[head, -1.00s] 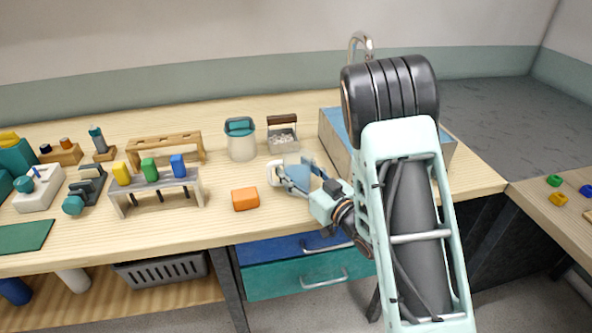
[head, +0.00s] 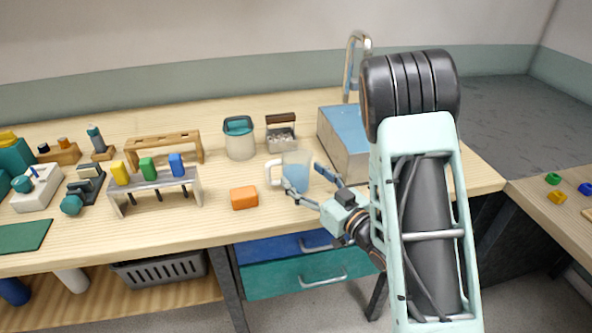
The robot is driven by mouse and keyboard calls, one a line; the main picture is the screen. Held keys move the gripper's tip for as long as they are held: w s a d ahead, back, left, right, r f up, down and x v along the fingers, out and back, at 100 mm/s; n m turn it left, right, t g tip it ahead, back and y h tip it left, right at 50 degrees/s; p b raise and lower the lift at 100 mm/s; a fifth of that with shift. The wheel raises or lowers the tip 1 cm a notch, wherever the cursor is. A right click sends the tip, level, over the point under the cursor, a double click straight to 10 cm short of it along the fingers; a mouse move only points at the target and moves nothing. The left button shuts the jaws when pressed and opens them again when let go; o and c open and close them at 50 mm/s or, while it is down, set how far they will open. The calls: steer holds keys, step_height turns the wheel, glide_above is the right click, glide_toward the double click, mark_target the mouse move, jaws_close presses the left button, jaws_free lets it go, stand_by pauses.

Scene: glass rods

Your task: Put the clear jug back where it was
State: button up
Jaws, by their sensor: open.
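The clear jug (head: 297,171) stands upright on the wooden bench in the head view, left of the grey sink box. It is see-through with a pale bluish tint, and its white handle points left. My gripper (head: 313,188) is open at the jug's front right, its fingers spread and pointing left toward it. One finger overlaps the jug's lower front in the picture; I cannot tell whether it touches.
An orange block (head: 244,197) lies left of the jug. A teal-lidded canister (head: 239,138) and a small handled basket (head: 281,133) stand behind. The sink box (head: 345,140) with a curved tap is to the right. A rack (head: 155,187) with coloured pieces stands further left.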

steer(key=v, duration=0.7)
steer(key=shift+s+d, duration=0.2)
steer(key=shift+s, duration=0.15)
steer(key=shift+w, duration=0.1)
